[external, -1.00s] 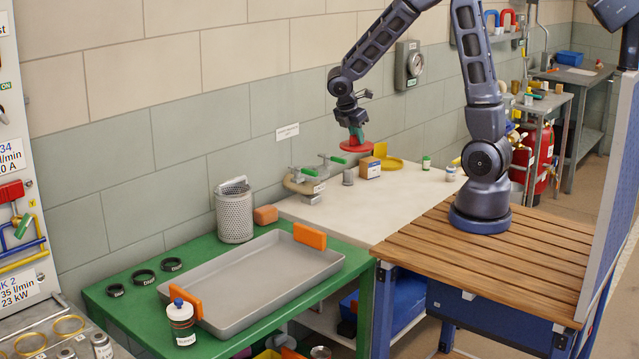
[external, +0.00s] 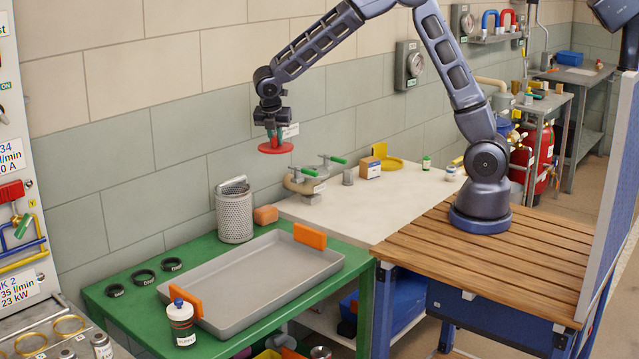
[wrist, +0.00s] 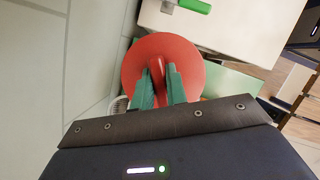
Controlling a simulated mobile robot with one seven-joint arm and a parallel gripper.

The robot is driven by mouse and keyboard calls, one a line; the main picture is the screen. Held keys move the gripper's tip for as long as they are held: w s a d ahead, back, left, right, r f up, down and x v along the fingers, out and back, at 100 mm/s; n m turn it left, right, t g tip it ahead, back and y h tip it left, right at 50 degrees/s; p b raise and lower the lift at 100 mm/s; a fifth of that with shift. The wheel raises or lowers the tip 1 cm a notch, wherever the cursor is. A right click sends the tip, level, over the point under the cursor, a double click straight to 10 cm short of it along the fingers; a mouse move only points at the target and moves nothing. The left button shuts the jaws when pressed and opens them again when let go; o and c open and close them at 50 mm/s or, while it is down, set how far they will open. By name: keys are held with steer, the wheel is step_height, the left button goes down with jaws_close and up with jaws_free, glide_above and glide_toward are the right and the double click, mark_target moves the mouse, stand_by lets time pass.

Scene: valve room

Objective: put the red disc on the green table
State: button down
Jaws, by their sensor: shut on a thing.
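The red disc (external: 275,147) hangs in the air from my gripper (external: 277,134), roughly level. In the wrist view the disc (wrist: 190,70) shows a raised red grip in its middle, and the green fingers of my gripper (wrist: 159,82) are shut on it from both sides. The green table (external: 355,260) stands at the lower left. The disc is above the tables, up and to the right of the perforated metal basket (external: 234,214) in the external view. Its exact height cannot be told.
A grey tray (external: 262,290) with orange handles fills much of the green table. Pipe fittings with green levers (external: 306,180) rise from the white table (external: 400,205).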

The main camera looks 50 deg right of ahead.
steer(key=w+a+n+t, duration=0.1)
steer(key=w+a+n, duration=0.3)
steer(key=a, duration=1.1)
steer(key=n+t+y, duration=0.1)
steer(key=n+y, duration=0.1)
steer(key=n, duration=0.2)
glide_above(200, 250)
steer(key=s, duration=0.2)
steer(key=f, duration=2.6)
steer(key=shift+w+a, duration=0.15)
steer(key=shift+a, duration=0.15)
steer(key=shift+f, duration=0.2)
steer(key=c, duration=1.4)
jaws_free()
steer(key=v, duration=1.2)
